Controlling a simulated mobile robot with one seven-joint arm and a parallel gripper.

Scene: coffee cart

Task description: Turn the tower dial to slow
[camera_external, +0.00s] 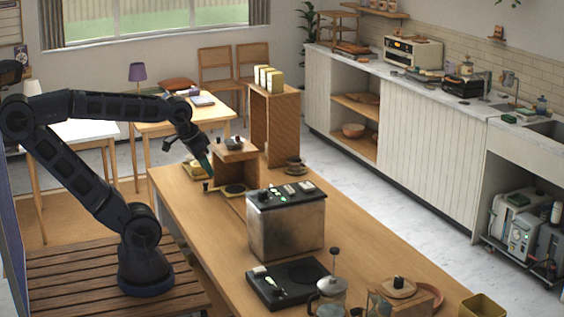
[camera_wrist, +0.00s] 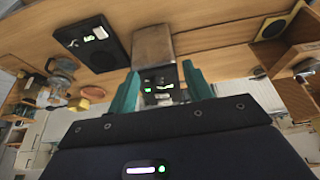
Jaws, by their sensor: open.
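My gripper (camera_external: 206,163) hangs over the far left part of the wooden counter, close to a small wooden stand (camera_external: 235,153) with dark items on top. In the wrist view my gripper (camera_wrist: 160,75) shows two teal fingers spread apart with nothing held between them. Past the fingers is the steel box machine (camera_external: 287,228) with a black control top; its steel side (camera_wrist: 153,44) and black panel (camera_wrist: 158,80) also show in the wrist view. I cannot make out which part is the tower dial, nor its setting.
A flat black device (camera_external: 262,288) lies on the counter in front of the steel machine; a glass press (camera_external: 329,298) stands beside it. A tall wooden shelf unit (camera_external: 275,128) with yellow canisters stands behind the counter. Bare counter lies left of the steel machine.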

